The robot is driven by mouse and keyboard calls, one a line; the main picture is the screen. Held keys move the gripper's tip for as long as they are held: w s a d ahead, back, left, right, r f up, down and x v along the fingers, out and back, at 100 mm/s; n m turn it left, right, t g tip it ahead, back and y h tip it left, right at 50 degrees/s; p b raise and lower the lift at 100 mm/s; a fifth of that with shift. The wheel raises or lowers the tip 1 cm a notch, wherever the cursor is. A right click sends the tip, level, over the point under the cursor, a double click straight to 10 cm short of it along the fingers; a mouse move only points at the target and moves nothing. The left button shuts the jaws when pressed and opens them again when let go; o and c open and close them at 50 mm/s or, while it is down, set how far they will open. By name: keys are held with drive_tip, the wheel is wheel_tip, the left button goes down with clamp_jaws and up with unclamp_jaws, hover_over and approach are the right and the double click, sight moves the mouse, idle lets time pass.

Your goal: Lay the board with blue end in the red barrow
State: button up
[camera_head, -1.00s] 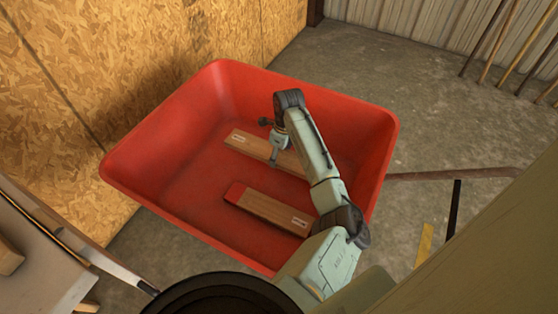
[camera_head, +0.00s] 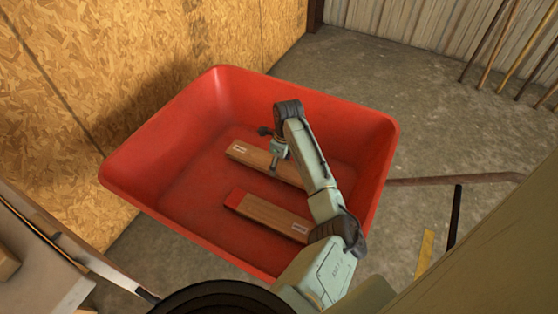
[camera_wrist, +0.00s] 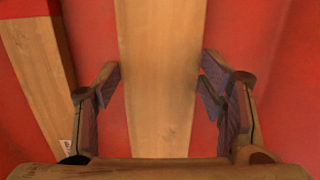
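The red barrow (camera_head: 170,211) fills the middle of the head view. Two wooden boards lie in its tray. The far board (camera_head: 248,154) has a white label near its left end; its right part is behind my arm, and no blue end shows. The nearer board (camera_head: 268,213) has a red left end and a label near its right end; it also shows at left in the wrist view (camera_wrist: 42,80). My gripper (camera_head: 276,161) is over the far board. In the wrist view my gripper (camera_wrist: 160,92) is open, its fingers apart on either side of the far board (camera_wrist: 160,50), with gaps.
A chipboard wall (camera_head: 60,120) stands behind and left of the barrow. A bench top (camera_head: 40,265) is at the lower left. Several long handles (camera_head: 500,45) lean on the metal wall at the upper right.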

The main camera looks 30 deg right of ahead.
sight(283, 167)
drive_tip(key=o, duration=0.4)
drive_tip(key=shift+c, duration=0.2)
drive_tip(key=shift+r, duration=0.1)
wheel_tip(283, 167, up, 13)
drive_tip(key=s, duration=0.1)
drive_tip(key=shift+d+b, duration=0.35)
drive_tip(key=shift+b, duration=0.05)
drive_tip(key=shift+s, duration=0.1)
